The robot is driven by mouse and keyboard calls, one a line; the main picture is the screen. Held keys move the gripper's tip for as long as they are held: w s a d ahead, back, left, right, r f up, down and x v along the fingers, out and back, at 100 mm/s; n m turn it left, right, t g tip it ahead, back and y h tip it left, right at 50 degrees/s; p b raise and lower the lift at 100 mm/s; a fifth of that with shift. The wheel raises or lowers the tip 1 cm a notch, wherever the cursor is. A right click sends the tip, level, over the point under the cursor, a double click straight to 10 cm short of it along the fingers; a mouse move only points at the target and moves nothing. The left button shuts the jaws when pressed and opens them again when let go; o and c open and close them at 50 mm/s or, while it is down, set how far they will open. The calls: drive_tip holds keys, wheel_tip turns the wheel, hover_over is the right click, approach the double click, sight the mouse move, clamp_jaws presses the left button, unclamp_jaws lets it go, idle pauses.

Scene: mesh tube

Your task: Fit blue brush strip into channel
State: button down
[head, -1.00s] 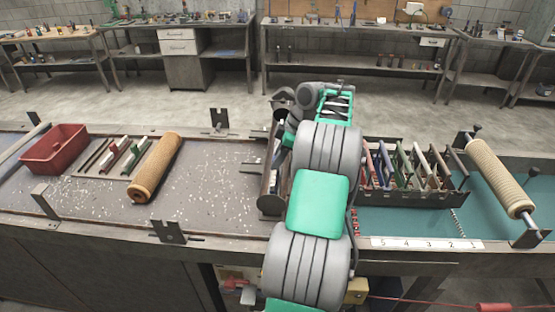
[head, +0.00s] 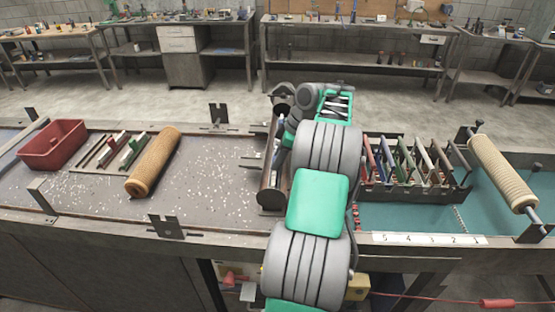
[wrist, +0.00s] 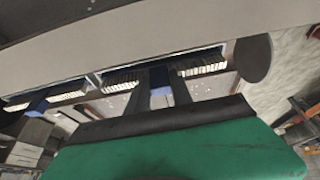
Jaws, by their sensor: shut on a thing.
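My gripper (wrist: 161,88) shows in the wrist view with its two dark fingers shut on a blue piece (wrist: 161,96), which looks like part of the blue brush strip. Dark bristles with pale tips (wrist: 122,80) lie just beyond the fingers, under a long grey wall (wrist: 150,38) that looks like the channel's side. A second blue piece (wrist: 40,103) shows farther left. In the head view the long dark channel (head: 268,196) stands left of my arm, which hides part of it and the fingers. I cannot tell whether the strip is seated.
A rack (head: 415,192) of coloured strips stands right of my arm. A beige roller (head: 502,172) is at the far right. An orange-brown roller (head: 153,162), a small strip holder (head: 88,165) and a red bin (head: 50,146) are on the left. The table between is free but for white specks.

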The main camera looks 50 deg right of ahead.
drive_tip(key=shift+f, duration=0.25)
drive_tip(key=c, duration=1.1)
unclamp_jaws()
drive_tip(key=shift+o, duration=0.2)
drive_tip(key=p+v, duration=0.3)
drive_tip(key=v, duration=0.4)
drive_tip(key=shift+r+p, duration=0.3)
drive_tip(key=shift+p, duration=0.1)
drive_tip(key=shift+s+d, duration=0.1)
drive_tip(key=shift+s, duration=0.05)
